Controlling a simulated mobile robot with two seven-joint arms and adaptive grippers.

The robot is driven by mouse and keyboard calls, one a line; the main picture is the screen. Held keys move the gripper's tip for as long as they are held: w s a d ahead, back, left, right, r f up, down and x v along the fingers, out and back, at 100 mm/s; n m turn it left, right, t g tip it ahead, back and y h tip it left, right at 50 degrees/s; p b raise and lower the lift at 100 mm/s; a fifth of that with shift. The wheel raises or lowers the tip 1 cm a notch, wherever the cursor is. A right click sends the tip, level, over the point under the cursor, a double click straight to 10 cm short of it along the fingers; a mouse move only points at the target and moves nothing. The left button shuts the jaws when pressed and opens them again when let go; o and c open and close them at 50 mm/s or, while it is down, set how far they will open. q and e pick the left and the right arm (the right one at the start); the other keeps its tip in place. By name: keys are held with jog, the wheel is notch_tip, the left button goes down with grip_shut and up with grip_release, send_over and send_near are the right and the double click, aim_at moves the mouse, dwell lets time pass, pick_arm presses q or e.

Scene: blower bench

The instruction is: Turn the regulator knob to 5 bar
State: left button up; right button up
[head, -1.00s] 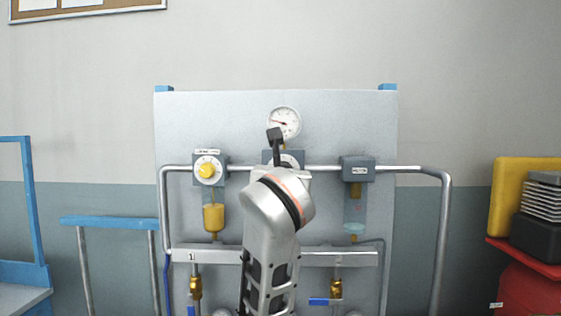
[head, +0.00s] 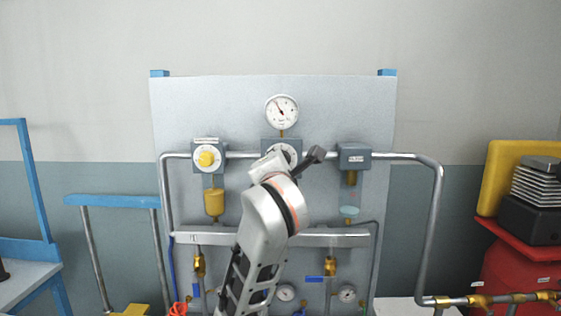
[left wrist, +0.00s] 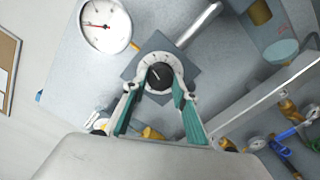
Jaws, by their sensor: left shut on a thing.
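The regulator shows in the head view as a grey block with a white dial (head: 289,150), partly hidden by my left gripper (head: 268,166). In the left wrist view its black knob (left wrist: 159,76) sits within a white scale ring, between the teal-padded fingers of my left gripper (left wrist: 160,92), which is shut on it. The scale numbers are too small to read. The round pressure gauge (head: 282,111) is above the regulator; its red needle points up and left. The gauge also shows in the left wrist view (left wrist: 105,25). My right gripper is not in view.
A block with a yellow knob (head: 207,158) is on the left of the panel (head: 330,100), and another grey block (head: 354,156) is on the right. A metal pipe (head: 425,180) runs across and down the right side. Brass valves are below.

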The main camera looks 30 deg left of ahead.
pick_arm(q)
jog(key=shift+m, duration=1.6)
jog(key=o, duration=1.1)
jog(key=v, duration=0.7)
jog(key=shift+s+d, duration=0.15)
jog(key=shift+s, duration=0.05)
